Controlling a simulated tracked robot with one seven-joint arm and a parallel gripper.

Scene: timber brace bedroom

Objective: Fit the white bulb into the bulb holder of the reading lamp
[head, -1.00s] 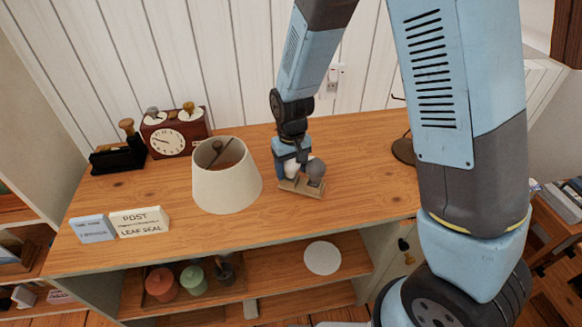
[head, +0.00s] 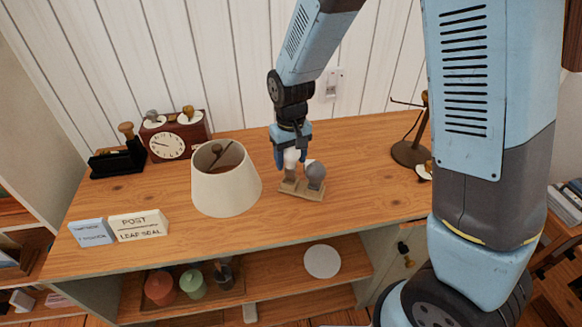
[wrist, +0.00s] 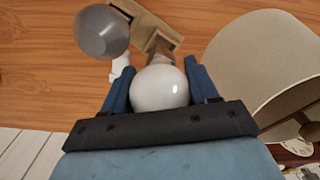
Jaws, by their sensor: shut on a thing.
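The white bulb (head: 291,158) is between the fingers of my gripper (head: 290,163), which is shut on it. It hangs above an empty-looking seat of a small wooden stand (head: 300,192). In the wrist view the white bulb (wrist: 160,88) sits between the blue fingers (wrist: 157,85), its lower end mostly hidden. A grey bulb (head: 316,172) stands upright in the stand's right seat. A dark brown lamp-like stand (head: 410,152), probably the reading lamp, is at the right of the tabletop, partly hidden by my arm. Its bulb holder cannot be made out clearly.
A cream lampshade (head: 226,182) stands left of the wooden stand. A clock (head: 168,146), a black stamp rack (head: 118,160) and two signs (head: 138,225) are further left. Pots (head: 192,282) and a white disc (head: 322,261) lie on the shelf below. Tabletop between wooden stand and lamp is mostly clear.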

